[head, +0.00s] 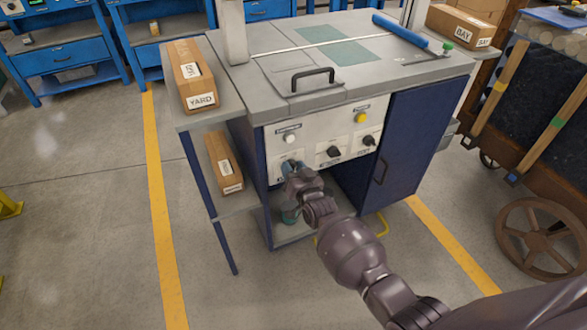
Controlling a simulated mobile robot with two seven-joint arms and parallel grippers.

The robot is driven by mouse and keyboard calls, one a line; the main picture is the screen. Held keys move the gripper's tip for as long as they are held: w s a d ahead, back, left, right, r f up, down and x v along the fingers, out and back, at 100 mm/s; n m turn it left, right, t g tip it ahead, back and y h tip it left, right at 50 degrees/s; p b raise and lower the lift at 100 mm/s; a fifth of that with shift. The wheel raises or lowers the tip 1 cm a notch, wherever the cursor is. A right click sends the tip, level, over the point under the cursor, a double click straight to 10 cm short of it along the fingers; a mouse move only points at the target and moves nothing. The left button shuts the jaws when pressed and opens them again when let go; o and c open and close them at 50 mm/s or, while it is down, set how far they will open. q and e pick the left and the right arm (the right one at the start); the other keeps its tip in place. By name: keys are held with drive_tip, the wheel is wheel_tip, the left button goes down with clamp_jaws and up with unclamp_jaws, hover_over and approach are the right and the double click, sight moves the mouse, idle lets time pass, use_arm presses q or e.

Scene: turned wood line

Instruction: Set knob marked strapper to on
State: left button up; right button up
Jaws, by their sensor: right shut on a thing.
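A pale control panel (310,137) is on the front of the blue and grey machine. My right gripper (290,166) is at the panel's lower left, shut on a knob there that the fingers almost wholly hide. Which way that knob points cannot be seen. Two other black knobs, a middle one (334,152) and a right one (369,140), are in the open to its right. The labels by the knobs are too small to read. My left gripper is not in view.
A white lamp (290,138) and a yellow lamp (361,117) are above the knobs. A black handle (313,77) stands on the worktop. Boxes lie on the left side shelves, including one marked YARD (190,74). A wooden cart (530,180) stands at right.

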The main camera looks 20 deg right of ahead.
drive_tip(key=shift+f, duration=0.1)
drive_tip(key=o, duration=0.9)
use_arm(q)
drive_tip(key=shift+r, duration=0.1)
use_arm(e)
drive_tip(key=shift+s, duration=0.1)
drive_tip(key=s, duration=0.1)
drive_tip(key=s+p, duration=0.1)
drive_tip(key=s, duration=0.1)
drive_tip(key=shift+s+r, duration=0.25)
drive_tip(key=shift+r, duration=0.1)
use_arm(q)
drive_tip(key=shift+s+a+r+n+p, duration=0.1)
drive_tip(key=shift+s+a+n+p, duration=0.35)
drive_tip(key=shift+p, duration=0.45)
use_arm(e)
approach(294, 169)
drive_tip(key=shift+s+f, duration=0.25)
drive_tip(key=shift+s, duration=0.05)
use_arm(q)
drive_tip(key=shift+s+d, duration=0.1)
